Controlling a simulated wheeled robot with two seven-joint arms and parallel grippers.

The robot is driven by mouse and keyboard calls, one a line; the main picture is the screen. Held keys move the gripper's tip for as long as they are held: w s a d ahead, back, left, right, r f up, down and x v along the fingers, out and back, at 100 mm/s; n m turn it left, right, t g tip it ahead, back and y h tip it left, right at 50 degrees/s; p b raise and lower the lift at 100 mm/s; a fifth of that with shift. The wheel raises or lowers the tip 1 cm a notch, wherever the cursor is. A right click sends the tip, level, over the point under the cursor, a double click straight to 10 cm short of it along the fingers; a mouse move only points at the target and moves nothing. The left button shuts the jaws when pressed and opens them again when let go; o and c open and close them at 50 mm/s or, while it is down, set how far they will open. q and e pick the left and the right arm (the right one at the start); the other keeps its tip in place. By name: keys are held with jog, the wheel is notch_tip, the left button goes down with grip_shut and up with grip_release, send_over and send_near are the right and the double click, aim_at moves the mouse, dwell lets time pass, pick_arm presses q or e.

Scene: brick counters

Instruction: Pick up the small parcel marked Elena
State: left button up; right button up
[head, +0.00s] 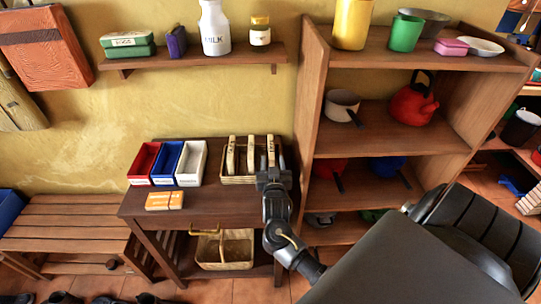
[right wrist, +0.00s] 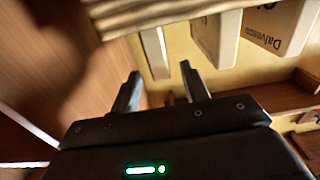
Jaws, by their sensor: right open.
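Several slim cream parcels stand upright in a wicker basket (head: 238,180) on the small dark table. The left parcel (head: 231,155), the middle parcel (head: 251,153) and the right parcel (head: 271,150) show in the head view; I cannot read the name Elena on any. My right gripper (head: 273,172) is at the basket's right side, by the right parcel. In the right wrist view the open fingers (right wrist: 163,88) point at the narrow end of one parcel (right wrist: 155,52), with nothing visible between them. My left gripper is out of view.
Red (head: 144,163), blue (head: 167,163) and white (head: 191,163) bins and an orange box (head: 164,200) sit left of the basket. A tall wooden shelf unit (head: 312,95) stands close on the right. A wall shelf (head: 195,56) hangs above the table.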

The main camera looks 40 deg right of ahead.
aim_at(271, 150)
jog(key=shift+w+d, duration=0.25)
jog(key=shift+w, duration=0.05)
jog(key=shift+r, duration=0.1)
jog(key=p+x, duration=0.1)
jog(key=x, duration=0.4)
jog(key=shift+p, duration=0.3)
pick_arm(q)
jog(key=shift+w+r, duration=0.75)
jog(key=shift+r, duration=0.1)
pick_arm(e)
jog(key=shift+c, duration=0.2)
grip_shut()
